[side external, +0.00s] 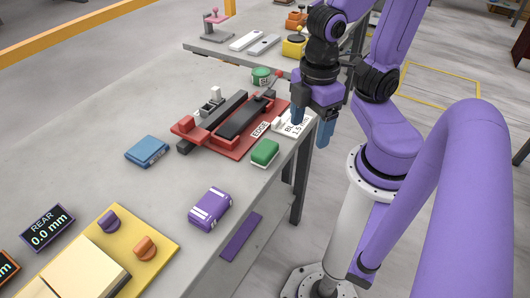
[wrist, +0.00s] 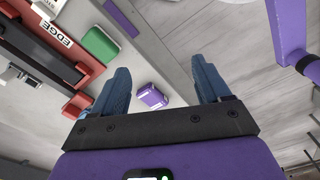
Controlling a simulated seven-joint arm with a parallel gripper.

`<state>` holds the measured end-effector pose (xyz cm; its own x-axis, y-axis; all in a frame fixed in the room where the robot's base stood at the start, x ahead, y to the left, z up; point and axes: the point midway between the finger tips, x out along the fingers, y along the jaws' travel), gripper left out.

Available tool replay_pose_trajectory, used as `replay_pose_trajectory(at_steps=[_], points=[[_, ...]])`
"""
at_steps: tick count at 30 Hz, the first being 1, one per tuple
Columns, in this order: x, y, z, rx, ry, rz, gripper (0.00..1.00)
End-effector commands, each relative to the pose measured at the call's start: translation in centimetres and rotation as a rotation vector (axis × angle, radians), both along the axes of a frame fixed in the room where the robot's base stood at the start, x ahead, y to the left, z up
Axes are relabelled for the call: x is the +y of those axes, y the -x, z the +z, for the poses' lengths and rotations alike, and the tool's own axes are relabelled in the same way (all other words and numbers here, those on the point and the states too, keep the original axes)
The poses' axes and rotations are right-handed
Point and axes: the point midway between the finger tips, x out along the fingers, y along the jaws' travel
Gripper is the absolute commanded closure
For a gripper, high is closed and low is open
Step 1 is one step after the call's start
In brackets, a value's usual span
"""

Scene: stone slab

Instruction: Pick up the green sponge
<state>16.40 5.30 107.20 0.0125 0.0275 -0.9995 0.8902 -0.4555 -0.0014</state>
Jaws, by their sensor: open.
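The green sponge (side external: 265,153) is a small green block with a pale lower layer. It lies on the grey slab (side external: 110,165) near its edge, just in front of the red fixture. In the wrist view the sponge (wrist: 100,44) is at the upper left, outside the span of the fingers. My gripper (side external: 312,130) has blue fingers and is open and empty. It is to the right of the sponge in the side view, above and apart from it. The gripper's fingers (wrist: 164,85) show spread in the wrist view.
A red fixture (side external: 190,128) with a black block stands behind the sponge, beside a white card (side external: 293,125). A purple-and-white block (side external: 210,208) and a blue block (side external: 147,150) lie on the slab. A yellow board (side external: 150,222) with knobs is at lower left. Bare slab lies between the blocks.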

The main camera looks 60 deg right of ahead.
Motion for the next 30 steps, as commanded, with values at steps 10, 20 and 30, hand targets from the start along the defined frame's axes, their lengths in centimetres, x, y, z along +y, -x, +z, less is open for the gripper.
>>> replay_pose_trajectory(at_steps=[10,20,30], points=[[0.0,-0.2,0.0,0.000,0.000,0.004,0.17],[-0.5,-5.4,-0.2,-0.002,0.014,0.148,0.17],[-3.1,-11.8,-0.6,0.003,0.028,0.364,0.17]])
